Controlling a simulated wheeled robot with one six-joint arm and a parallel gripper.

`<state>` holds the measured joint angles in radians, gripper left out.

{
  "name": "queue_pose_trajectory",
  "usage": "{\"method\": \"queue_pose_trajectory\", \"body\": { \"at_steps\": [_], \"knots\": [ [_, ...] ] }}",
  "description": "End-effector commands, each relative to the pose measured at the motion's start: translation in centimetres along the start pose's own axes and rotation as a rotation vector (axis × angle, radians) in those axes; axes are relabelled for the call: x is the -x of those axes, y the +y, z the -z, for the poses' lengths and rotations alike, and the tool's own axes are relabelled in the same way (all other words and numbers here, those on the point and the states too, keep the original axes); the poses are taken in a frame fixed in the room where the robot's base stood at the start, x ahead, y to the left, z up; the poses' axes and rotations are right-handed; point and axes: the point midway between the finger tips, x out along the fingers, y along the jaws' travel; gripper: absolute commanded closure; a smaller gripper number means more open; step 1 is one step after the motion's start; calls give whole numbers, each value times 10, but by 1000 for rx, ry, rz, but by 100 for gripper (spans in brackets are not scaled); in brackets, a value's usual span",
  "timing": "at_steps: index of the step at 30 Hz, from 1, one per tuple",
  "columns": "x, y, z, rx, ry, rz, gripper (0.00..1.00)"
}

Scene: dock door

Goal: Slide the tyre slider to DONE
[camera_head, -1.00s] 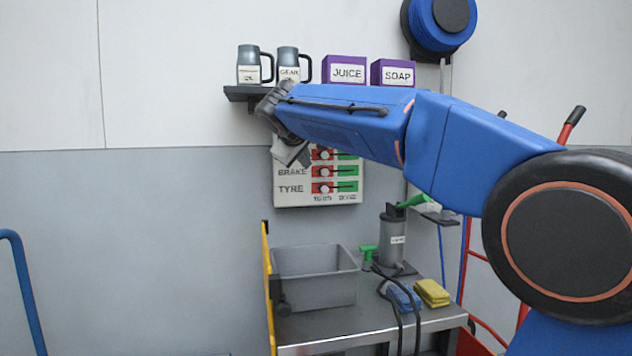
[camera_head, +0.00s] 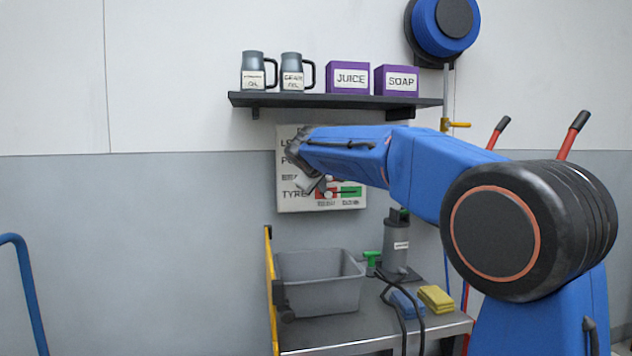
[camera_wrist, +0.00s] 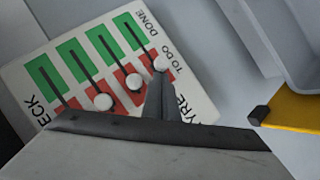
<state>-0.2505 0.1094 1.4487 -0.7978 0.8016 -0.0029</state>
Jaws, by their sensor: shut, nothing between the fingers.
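The slider board (camera_head: 292,205) hangs on the wall below the shelf, and fills the upper left of the wrist view (camera_wrist: 20,75). Its rows have green DONE ends and red TO DO ends. The tyre slider's white knob (camera_wrist: 161,63) is at the TO DO end of the outermost row, and also shows in the head view (camera_head: 328,195). My gripper (camera_wrist: 160,80) is shut and empty, with its tips right beside this knob on the TO DO side; I cannot tell whether they touch. In the head view, my gripper (camera_head: 318,188) and arm hide much of the board's upper part.
The shelf (camera_head: 340,101) with mugs and purple boxes is above the board. A grey bin (camera_head: 320,285), pump canister (camera_head: 396,245) and sponges stand on the cart (camera_head: 370,335) below. Bare wall is free to the left.

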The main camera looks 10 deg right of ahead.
Motion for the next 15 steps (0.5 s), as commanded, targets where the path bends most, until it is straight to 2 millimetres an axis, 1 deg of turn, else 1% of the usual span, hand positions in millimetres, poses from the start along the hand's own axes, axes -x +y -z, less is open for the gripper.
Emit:
{"method": "queue_pose_trajectory", "body": {
  "at_steps": [3, 15],
  "knots": [
    [-3, 0, -4, 0, 0, 0, 100],
    [-4, 1, -6, 0, 0, 0, 100]
  ]
}}
